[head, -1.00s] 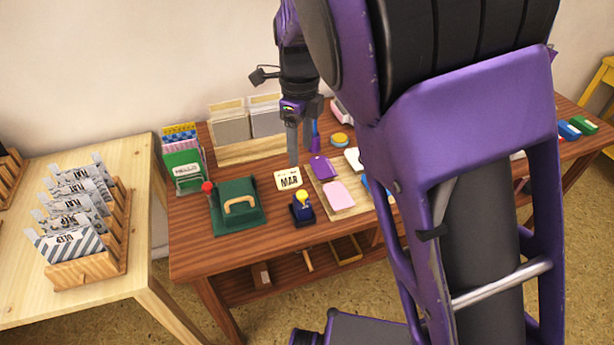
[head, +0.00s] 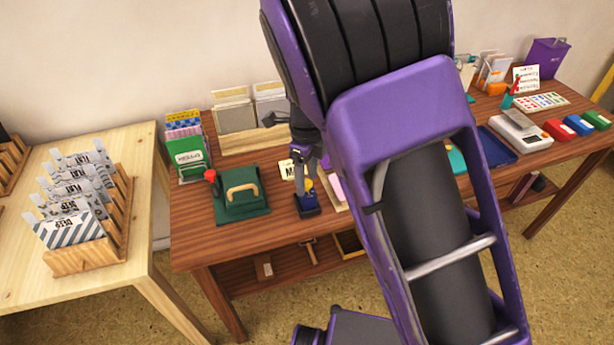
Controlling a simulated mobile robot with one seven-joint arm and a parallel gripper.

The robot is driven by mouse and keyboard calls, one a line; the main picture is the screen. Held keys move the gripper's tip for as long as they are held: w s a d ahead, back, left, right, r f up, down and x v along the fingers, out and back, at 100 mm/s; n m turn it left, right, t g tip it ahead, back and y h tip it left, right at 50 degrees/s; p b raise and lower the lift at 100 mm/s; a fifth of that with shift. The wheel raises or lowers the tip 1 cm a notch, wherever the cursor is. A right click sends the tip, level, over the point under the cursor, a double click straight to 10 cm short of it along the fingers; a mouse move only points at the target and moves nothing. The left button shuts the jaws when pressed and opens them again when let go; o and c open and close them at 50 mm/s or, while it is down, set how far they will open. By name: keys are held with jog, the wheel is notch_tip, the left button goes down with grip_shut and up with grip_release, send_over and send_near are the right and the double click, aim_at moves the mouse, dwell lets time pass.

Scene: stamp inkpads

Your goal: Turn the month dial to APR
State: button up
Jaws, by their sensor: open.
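A small dark blue device (head: 306,210) with a yellow knob (head: 308,184) stands near the front edge of the brown table. A cream card (head: 286,168) behind it shows the start of a month name; the rest is hidden by my gripper, and it read MAR in the earlier head view. My gripper (head: 297,203) is open and points down at the device. Its fingers overlap the left side of the knob in this view. I cannot tell whether they touch it.
A green pad with a wooden handle (head: 242,193) and a red knob (head: 211,175) lies to the left. Card holders (head: 235,117) stand behind. My arm hides the table's middle. A white device (head: 520,130) and colored inkpads (head: 578,125) sit at right.

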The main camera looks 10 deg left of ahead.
grip_shut()
